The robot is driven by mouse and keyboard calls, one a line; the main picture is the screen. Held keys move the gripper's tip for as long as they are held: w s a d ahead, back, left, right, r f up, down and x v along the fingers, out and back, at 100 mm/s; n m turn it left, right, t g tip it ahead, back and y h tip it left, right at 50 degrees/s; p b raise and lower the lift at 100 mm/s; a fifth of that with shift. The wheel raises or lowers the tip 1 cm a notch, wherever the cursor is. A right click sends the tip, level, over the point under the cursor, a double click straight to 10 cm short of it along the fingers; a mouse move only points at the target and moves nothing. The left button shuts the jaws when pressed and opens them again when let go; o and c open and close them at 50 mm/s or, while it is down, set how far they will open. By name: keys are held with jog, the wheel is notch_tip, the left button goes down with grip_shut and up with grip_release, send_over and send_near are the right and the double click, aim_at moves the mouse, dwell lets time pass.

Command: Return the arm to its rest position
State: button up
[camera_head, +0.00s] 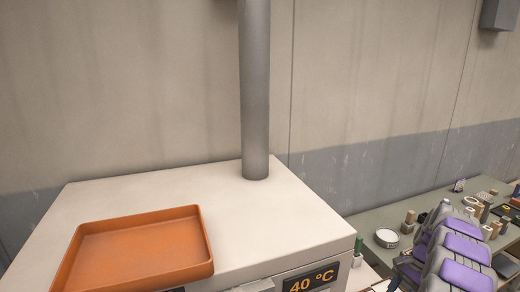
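No gripper fingers can be made out in the head view, so whether my gripper is open or shut does not show. A grey shape with several purple pads (465,248) stands at the lower right and is cut off by the bottom edge. I cannot tell whether it is part of my arm.
A white kiln-like box (270,215) with a 40 °C display (312,281) fills the lower left. An orange tray (140,250) lies on it, seemingly empty. A grey pipe (255,90) rises behind. A cluttered bench (375,222) holds a round white dish (387,237) at right.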

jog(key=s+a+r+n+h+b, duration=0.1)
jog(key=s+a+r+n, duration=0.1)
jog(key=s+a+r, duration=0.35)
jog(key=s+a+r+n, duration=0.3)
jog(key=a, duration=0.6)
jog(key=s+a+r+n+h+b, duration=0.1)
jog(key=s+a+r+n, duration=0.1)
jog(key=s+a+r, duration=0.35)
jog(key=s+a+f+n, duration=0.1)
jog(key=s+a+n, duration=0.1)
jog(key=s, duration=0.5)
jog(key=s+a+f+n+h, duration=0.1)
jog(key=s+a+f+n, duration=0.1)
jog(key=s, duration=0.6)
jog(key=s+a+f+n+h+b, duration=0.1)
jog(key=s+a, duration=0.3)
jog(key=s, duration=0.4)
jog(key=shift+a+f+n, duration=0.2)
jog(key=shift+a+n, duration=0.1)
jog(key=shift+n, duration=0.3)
